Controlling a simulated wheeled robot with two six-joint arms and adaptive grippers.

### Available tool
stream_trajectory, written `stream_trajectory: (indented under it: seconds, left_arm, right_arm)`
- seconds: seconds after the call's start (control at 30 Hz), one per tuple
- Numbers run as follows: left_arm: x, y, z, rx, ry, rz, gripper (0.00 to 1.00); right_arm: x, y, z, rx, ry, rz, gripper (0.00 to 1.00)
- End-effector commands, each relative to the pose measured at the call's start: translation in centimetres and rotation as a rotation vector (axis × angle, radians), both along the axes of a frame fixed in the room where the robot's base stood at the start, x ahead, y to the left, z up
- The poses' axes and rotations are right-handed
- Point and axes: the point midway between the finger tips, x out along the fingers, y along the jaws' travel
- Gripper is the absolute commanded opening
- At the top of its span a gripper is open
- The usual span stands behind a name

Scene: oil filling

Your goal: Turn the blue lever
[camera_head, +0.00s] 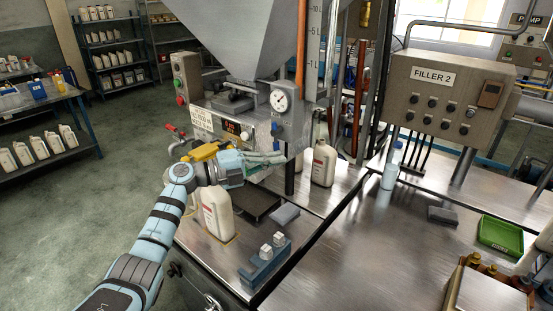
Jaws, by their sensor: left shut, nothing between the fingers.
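The filling machine has a grey hopper (245,35) above a panel with a round gauge (279,100). A small blue part (275,128), which looks like the blue lever, shows just below the gauge. My left gripper (276,158) is shut and empty, pointing right, a little below the blue part. I cannot tell whether it touches the machine front. A yellow part (205,151) shows beside my left wrist. A white jug (217,213) stands on the machine's base below my left forearm and gripper. My right gripper is not in view.
Another white jug (324,163) stands behind, right of the gripper. A blue-grey block with white pieces (265,262) sits at the front of the base. The metal table (370,250) is mostly clear, with a green tray (500,236) and brown bottles (490,268) at right.

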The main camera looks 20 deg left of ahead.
Motion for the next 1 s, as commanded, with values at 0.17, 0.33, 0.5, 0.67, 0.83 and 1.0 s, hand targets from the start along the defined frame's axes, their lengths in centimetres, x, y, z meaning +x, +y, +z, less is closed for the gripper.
stream_trajectory:
  seconds: [0.17, 0.33, 0.5, 0.67, 0.83, 1.0]
  left_arm:
    - [0.0, 0.2, -0.1, 0.031, -0.008, 0.0, 0.0]
    - [0.1, 0.2, -0.1, 0.038, -0.009, 0.0, 0.0]
    - [0.1, 0.2, -0.1, 0.037, -0.01, 0.0, 0.0]
    - [0.0, 0.2, -0.1, 0.037, -0.009, 0.0, 0.0]
    - [-0.2, -0.9, 0.3, 0.037, -0.008, -0.004, 0.0]
    - [-1.1, -3.6, 1.0, 0.036, -0.007, -0.008, 0.0]
  right_arm:
    - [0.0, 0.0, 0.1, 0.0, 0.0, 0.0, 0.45]
    - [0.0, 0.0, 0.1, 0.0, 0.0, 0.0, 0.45]
    - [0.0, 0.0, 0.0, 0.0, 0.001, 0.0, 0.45]
    - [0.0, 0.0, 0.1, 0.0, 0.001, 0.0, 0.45]
    - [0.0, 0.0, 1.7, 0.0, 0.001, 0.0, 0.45]
    - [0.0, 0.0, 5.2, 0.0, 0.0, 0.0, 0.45]
